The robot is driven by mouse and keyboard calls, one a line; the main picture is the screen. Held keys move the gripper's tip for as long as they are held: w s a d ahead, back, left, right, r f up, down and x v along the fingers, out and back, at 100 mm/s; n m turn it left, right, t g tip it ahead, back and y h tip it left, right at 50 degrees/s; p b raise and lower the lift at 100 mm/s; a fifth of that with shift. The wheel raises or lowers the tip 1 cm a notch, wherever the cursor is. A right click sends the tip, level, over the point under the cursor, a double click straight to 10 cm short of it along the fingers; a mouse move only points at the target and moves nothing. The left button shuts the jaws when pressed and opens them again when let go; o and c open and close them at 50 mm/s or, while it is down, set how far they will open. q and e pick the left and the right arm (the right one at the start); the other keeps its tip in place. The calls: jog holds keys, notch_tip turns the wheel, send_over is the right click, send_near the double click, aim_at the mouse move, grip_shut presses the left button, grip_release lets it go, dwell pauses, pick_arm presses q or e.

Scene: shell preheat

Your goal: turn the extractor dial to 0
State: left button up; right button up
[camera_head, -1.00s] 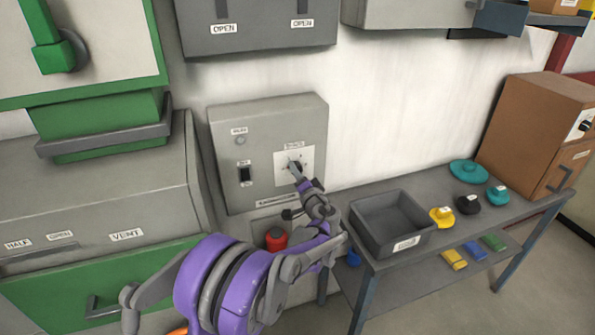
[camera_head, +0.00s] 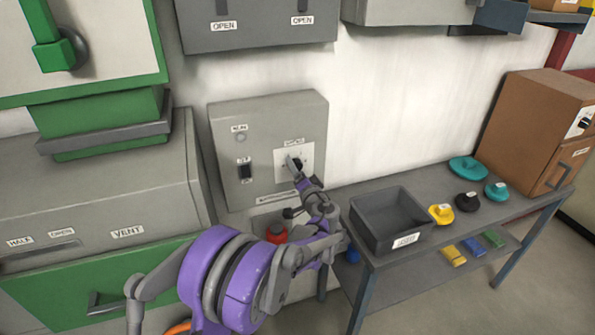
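The extractor control box (camera_head: 222,140) is a grey panel on the wall in the head view. Its dial (camera_head: 299,163) is a small dark knob on a white plate (camera_head: 283,178) at the box's right side. My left gripper (camera_head: 294,164), on a purple and grey arm from the lower left, has its fingertips at the dial. The fingers cover part of the dial and its scale, so I cannot read its setting or tell whether they grip it. My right gripper is not in view.
A black switch (camera_head: 245,172) and a round light (camera_head: 241,138) are on the box's left side. A red object (camera_head: 277,233) is below the box. A grey table (camera_head: 436,245) at right holds an open bin (camera_head: 385,245) and coloured knobbed pieces. A green-fronted unit stands left.

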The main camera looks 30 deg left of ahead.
pick_arm(q)
jog(key=b+v, duration=0.1)
jog(key=v, duration=0.9)
jog(key=shift+s+d, duration=0.25)
jog(key=shift+s, duration=0.1)
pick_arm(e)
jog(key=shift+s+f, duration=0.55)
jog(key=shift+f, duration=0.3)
